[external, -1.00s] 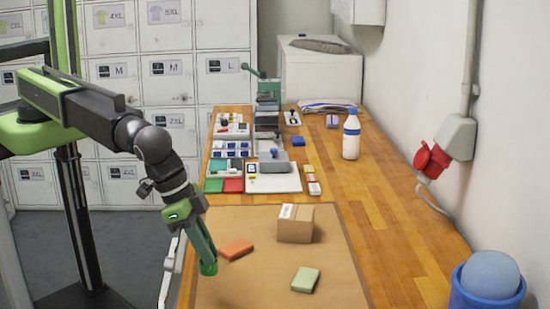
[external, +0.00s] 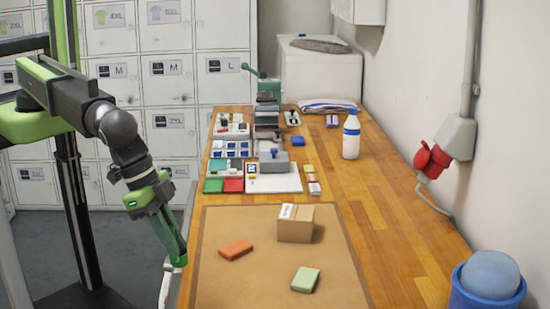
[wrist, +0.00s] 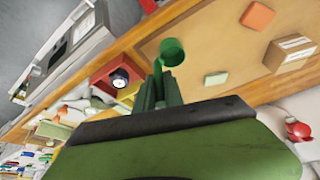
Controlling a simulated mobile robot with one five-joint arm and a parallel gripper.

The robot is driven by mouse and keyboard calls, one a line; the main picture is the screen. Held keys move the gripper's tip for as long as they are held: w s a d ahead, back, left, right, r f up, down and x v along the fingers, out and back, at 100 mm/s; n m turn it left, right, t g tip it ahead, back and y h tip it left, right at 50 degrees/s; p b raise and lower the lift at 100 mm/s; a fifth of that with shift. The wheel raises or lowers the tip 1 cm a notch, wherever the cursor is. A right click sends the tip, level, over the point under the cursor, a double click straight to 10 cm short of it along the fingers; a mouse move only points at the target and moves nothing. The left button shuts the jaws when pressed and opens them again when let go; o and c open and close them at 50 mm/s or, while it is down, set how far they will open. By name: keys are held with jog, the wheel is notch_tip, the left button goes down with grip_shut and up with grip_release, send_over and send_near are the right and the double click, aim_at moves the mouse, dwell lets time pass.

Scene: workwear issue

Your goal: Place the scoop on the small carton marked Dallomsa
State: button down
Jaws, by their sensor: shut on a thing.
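My gripper (external: 174,240) hangs at the left edge of the bench, pointing down, to the left of the carton. In the wrist view my gripper (wrist: 160,82) is shut on the green scoop (wrist: 172,50), whose round cup sticks out past the fingertips. In the external view only a little of the scoop (external: 180,262) shows at the finger ends. The small brown carton (external: 295,228) stands on the mat with a white label on top; its print is too small to read. It also shows in the wrist view (wrist: 290,54), apart from the scoop.
On the tan mat (external: 225,285) lie an orange block (external: 236,249) left of the carton and a pale green block (external: 305,280) in front of it. A white bottle (external: 351,136), trays and a stand are farther back. A blue bin (external: 485,290) is at right.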

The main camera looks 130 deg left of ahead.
jog(key=s+a+r+n+p, duration=0.1)
jog(key=a+r+p, duration=0.1)
jog(key=a, duration=0.8)
jog(key=s+a+r+p, duration=0.1)
jog(key=a+r+p, duration=0.2)
jog(key=a, duration=0.6)
jog(key=s+a+r+n+p, duration=0.1)
jog(key=s+a+r+p, duration=0.1)
jog(key=a, duration=0.8)
jog(key=b, duration=1.1)
send_over(298, 216)
notch_tip(298, 216, down, 11)
jog(key=shift+f, duration=0.1)
jog(key=shift+s+r, duration=0.1)
jog(key=shift+r, duration=0.15)
jog(key=shift+f, duration=0.25)
jog(key=c, duration=1.4)
grip_release()
jog(key=shift+r, duration=0.1)
jog(key=shift+c, duration=0.2)
